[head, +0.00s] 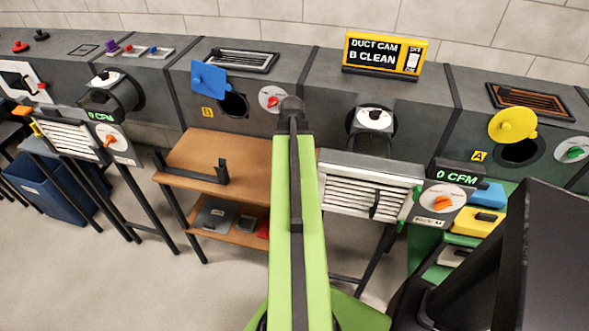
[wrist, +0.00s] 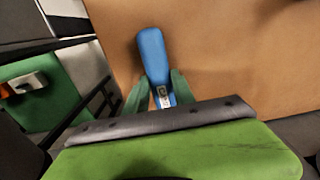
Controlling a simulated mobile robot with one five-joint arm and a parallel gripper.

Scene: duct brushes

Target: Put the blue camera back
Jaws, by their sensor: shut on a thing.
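My gripper (wrist: 159,82) shows in the wrist view, its two green fingers closed on either side of the blue camera (wrist: 152,52). The camera is a long rounded blue body with a small pale label near the fingers. Its far end points away from my gripper, over a brown wooden surface (wrist: 250,50). I cannot tell whether it touches that surface. In the head view my green arm reaches forward over the middle and hides my gripper and the camera.
A wooden bench (head: 217,158) with a dark bracket stands left of my arm. The duct cam sign (head: 384,56) reads "B CLEAN". The blue flap (head: 210,78) at B and yellow cover (head: 512,125) at A stand beside dark openings. A yellow block (head: 478,222) sits at right.

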